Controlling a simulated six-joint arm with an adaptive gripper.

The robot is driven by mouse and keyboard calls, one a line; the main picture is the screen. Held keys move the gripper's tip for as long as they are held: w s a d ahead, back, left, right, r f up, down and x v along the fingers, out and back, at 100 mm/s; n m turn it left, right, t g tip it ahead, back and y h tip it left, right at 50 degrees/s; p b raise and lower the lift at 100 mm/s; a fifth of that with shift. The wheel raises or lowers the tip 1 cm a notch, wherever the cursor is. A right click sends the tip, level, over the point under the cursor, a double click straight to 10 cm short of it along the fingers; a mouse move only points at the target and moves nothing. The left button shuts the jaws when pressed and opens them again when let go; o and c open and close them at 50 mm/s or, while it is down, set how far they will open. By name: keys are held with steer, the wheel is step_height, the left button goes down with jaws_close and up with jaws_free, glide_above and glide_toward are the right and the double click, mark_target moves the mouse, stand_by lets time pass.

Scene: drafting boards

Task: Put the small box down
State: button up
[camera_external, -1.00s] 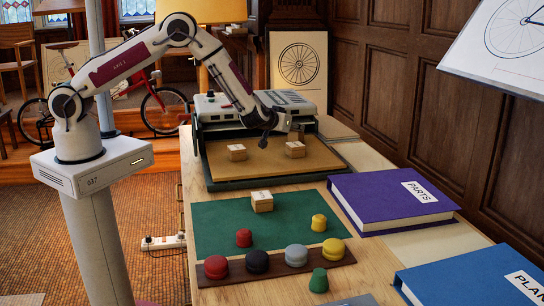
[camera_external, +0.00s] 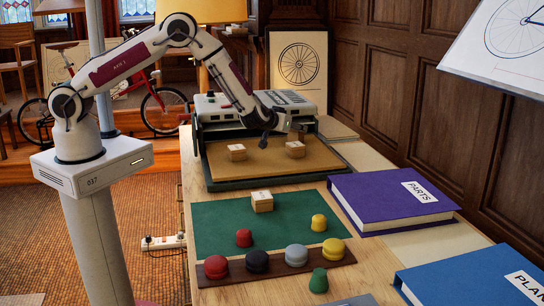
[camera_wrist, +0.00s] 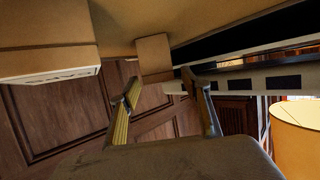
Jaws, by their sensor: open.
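My gripper (camera_external: 284,132) is low over the far part of the tan board (camera_external: 265,168) in the external view. In the wrist view its two fingers (camera_wrist: 160,82) are spread with a gap between them, and I see nothing gripped. A small tan box (camera_wrist: 152,50) shows just past the fingertips, by the tan surface along the top edge. A larger-looking box (camera_wrist: 45,38) with a white label face is at left. In the external view, one box (camera_external: 295,149) sits close to the gripper, and another (camera_external: 237,152) sits left on the board.
A third box (camera_external: 262,202) stands on the green mat (camera_external: 215,222). Several coloured knobs stand nearby, some on a dark strip (camera_external: 335,262). A purple book (camera_external: 385,200) lies at right. A grey machine (camera_external: 215,107) stands behind the board.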

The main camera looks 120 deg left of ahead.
steer(key=v, duration=1.2)
steer(key=shift+w+d, duration=0.1)
stand_by(0.7)
steer(key=w+d+r+m+t+h, duration=0.3)
steer(key=w+d+r+t, duration=0.25)
steer(key=d+r, duration=0.35)
steer(key=w+d+r+m+t+h, duration=0.35)
steer(key=w+d+r, duration=0.3)
steer(key=d, duration=0.55)
steer(key=d+r+m+t+h, duration=0.1)
steer(key=d+r+m+h, duration=0.25)
steer(key=d, duration=0.65)
steer(key=s+d+r+m+g+h, duration=0.1)
steer(key=s+d+r+m+h, duration=0.1)
steer(key=s+d, duration=0.55)
steer(key=s+d+r+m+h, duration=0.1)
steer(key=s+d+m+h, duration=0.15)
steer(key=s+d, duration=0.45)
steer(key=s+d+f+m+g, duration=0.1)
steer(key=s, duration=0.8)
steer(key=s+d+f+m+g+y, duration=0.1)
steer(key=s+d+f+m+g, duration=0.1)
steer(key=s, duration=0.8)
steer(key=shift+g, duration=0.3)
